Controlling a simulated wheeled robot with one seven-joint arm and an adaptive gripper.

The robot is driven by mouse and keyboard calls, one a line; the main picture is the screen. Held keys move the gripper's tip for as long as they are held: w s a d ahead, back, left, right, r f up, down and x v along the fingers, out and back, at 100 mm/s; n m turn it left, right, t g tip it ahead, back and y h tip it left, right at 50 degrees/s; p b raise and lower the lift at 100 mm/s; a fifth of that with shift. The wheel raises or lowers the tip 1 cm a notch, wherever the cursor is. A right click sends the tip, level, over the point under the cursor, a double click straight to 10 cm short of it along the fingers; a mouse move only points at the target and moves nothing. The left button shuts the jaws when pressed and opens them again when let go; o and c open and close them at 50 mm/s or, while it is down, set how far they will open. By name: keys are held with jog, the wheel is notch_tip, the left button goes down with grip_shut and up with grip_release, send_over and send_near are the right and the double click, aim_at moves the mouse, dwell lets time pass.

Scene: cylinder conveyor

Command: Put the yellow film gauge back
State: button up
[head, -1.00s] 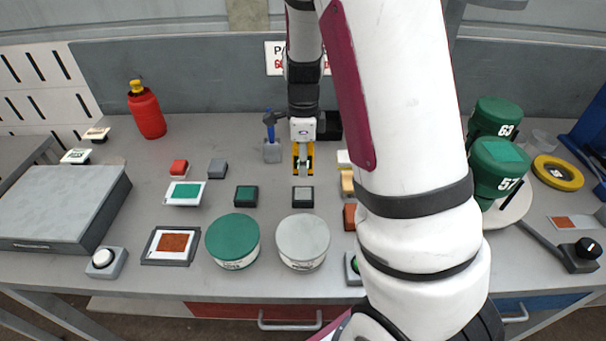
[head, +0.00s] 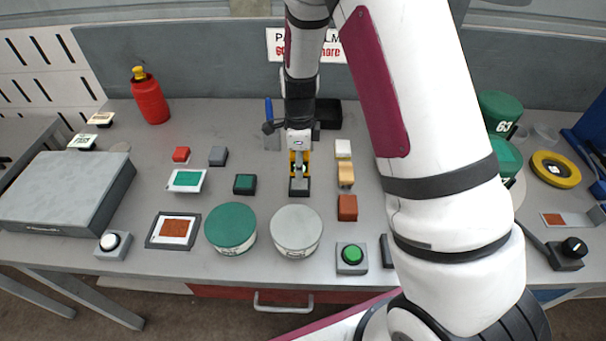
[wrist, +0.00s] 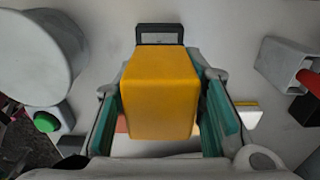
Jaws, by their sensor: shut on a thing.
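My gripper (head: 299,172) points down over the middle of the table. In the wrist view it is shut on a yellow block, the film gauge (wrist: 160,95), held between two teal-padded fingers. In the head view only small yellow patches show around the fingers, so the gauge's outline is unclear there. A small dark-edged block with a grey top (head: 299,190) is directly below and in front of the fingertips. Whether the gauge touches it I cannot tell. A dark-framed grey piece (wrist: 160,35) shows beyond the gauge in the wrist view.
A grey-topped cylinder (head: 296,231) and a green-topped one (head: 231,230) stand in front. White, yellow-orange (head: 346,175) and red-brown (head: 347,208) blocks line up right of the gripper. A green button (head: 351,254) is near the front edge. A grey holder with a blue-handled tool (head: 269,110) stands behind.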

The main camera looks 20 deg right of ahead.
aim_at(300, 183)
jog(key=shift+f, duration=2.2)
jog(key=shift+f, duration=0.15)
jog(key=o, duration=1.3)
